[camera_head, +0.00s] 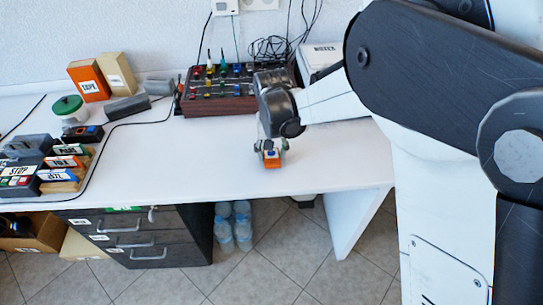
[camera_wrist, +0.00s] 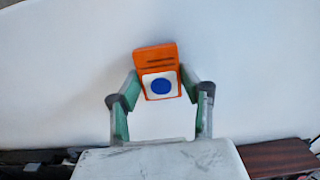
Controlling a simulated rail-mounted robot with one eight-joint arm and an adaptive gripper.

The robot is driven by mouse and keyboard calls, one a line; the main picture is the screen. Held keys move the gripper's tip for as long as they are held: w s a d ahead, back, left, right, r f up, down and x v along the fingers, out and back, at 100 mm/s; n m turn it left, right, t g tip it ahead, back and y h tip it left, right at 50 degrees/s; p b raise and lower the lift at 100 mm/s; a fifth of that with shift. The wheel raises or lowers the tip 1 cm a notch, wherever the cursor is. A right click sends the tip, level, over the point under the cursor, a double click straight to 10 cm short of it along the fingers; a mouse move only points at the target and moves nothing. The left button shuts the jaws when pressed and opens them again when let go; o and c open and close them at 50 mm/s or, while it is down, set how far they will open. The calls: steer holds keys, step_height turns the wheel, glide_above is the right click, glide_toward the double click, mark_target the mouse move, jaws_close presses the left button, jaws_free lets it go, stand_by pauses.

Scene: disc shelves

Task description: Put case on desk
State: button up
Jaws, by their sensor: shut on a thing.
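The orange case (camera_head: 271,160) has a white label with a blue dot. My gripper (camera_head: 270,147) is shut on it, over the front middle part of the white desk (camera_head: 215,165). In the wrist view the case (camera_wrist: 156,60) sits between the two green-padded fingertips (camera_wrist: 160,85), with its label facing the camera. The case is at or just above the desk top; I cannot tell whether it touches.
A mixer-like box with coloured knobs (camera_head: 218,90) stands behind my gripper. Labelled cases in a holder (camera_head: 62,165), a green-lidded jar (camera_head: 69,109) and boxes (camera_head: 89,80) are at left. Drawers (camera_head: 140,235) stand below. The desk's middle is clear.

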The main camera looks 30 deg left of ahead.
mark_target(272, 156)
steer(key=shift+f, duration=0.4)
steer(key=shift+f, duration=0.2)
steer(key=o, duration=1.2)
steer(key=shift+o, duration=0.2)
steer(key=shift+r, duration=0.1)
step_height(272, 156, up, 12)
steer(key=p, duration=0.1)
steer(key=shift+p, duration=0.4)
steer(key=shift+r, duration=0.1)
